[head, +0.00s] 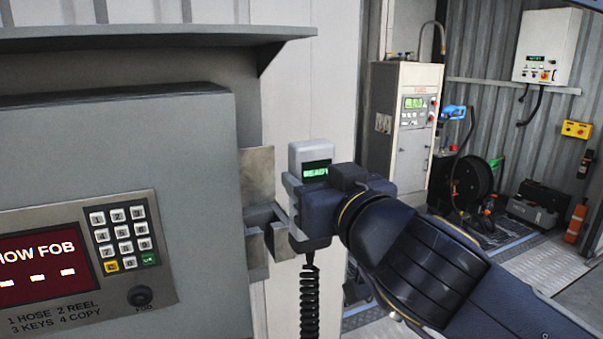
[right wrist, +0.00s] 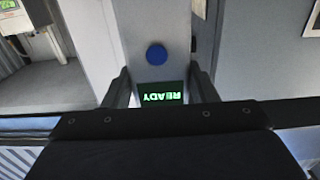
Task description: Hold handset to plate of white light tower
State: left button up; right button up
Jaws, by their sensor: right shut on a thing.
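The handset (head: 311,158) is a grey unit with a small green screen reading READY and a black coiled cord below it. My right gripper (head: 297,192) is shut on it, beside the metal holder bracket (head: 262,212) on the side of the grey terminal. In the right wrist view the handset (right wrist: 157,70) stands between the two fingers (right wrist: 160,92), with a blue round button and the upside-down READY screen showing. I cannot tell whether the handset still touches the bracket. No white light tower or plate can be made out. My left gripper is not in view.
The grey terminal (head: 110,130) with a red SHOW FOB screen and a keypad fills the left, under a metal hood (head: 150,36). A beige cabinet (head: 403,120), a black hose reel (head: 475,183) and a wall box (head: 547,45) stand further back right.

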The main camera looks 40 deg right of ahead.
notch_tip(320, 180, up, 6)
jog(key=shift+s+r, duration=0.15)
jog(key=shift+r, duration=0.05)
dwell(0.4)
dwell(0.6)
